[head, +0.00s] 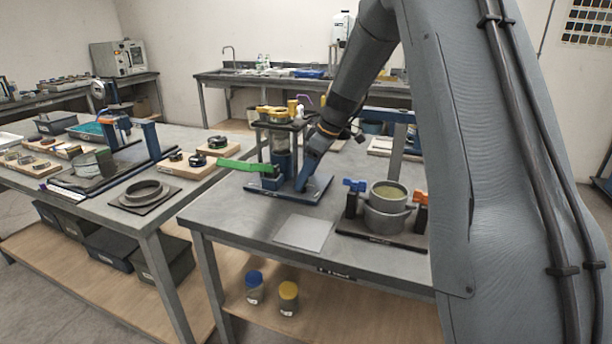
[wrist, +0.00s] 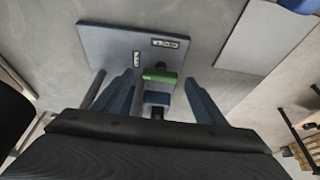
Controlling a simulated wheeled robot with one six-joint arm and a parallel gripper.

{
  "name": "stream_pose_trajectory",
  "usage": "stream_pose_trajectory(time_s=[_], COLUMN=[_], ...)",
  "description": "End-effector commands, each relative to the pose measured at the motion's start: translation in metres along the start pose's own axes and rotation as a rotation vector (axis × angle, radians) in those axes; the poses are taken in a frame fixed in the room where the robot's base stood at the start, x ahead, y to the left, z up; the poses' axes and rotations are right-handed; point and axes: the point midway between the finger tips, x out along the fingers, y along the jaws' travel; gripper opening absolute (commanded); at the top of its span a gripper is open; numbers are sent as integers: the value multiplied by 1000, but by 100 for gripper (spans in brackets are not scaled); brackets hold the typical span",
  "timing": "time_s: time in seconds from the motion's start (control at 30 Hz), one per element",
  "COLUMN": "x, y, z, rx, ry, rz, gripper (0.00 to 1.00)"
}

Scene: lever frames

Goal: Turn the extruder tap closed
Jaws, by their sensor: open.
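The extruder (head: 281,145) stands on a blue base plate (head: 315,190) on the near bench, with yellow parts on top. Its green tap lever (head: 246,166) sticks out to the left, roughly level. My gripper (head: 303,180) is low beside the extruder's right side, partly merging with its blue parts. In the wrist view my gripper (wrist: 162,92) is open, with one blue finger on each side. The green lever (wrist: 160,75) lies between and just beyond the fingers, over the base plate (wrist: 125,45). I cannot tell whether a finger touches it.
On the same bench, a round pot fixture (head: 388,205) with blue and orange clamps stands to the right. A flat grey plate (head: 303,233) lies in front. The left bench holds a ring (head: 146,191) on a dark plate and wooden trays. A gap separates the benches.

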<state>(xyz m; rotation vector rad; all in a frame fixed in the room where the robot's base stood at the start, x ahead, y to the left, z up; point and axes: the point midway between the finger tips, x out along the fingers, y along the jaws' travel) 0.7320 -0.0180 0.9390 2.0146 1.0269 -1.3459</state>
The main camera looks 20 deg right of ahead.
Motion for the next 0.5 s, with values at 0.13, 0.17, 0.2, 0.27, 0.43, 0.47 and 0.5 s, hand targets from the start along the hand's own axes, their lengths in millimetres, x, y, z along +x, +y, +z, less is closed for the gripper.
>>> stream_pose_trajectory(time_s=[0.13,0.17,0.2,0.27,0.43,0.47,0.5], x=[9,10,10,10,10,10,10], y=[-1,0,0,0,0,0,0], z=[0,0,0,0,0,0,0], rx=[-1,-1,0,0,0,0,0], ry=[-1,-1,-1,-1,-1,-1,-1], rz=[-1,-1,0,0,0,0,0], gripper=[66,66,66,66,61,56,49])
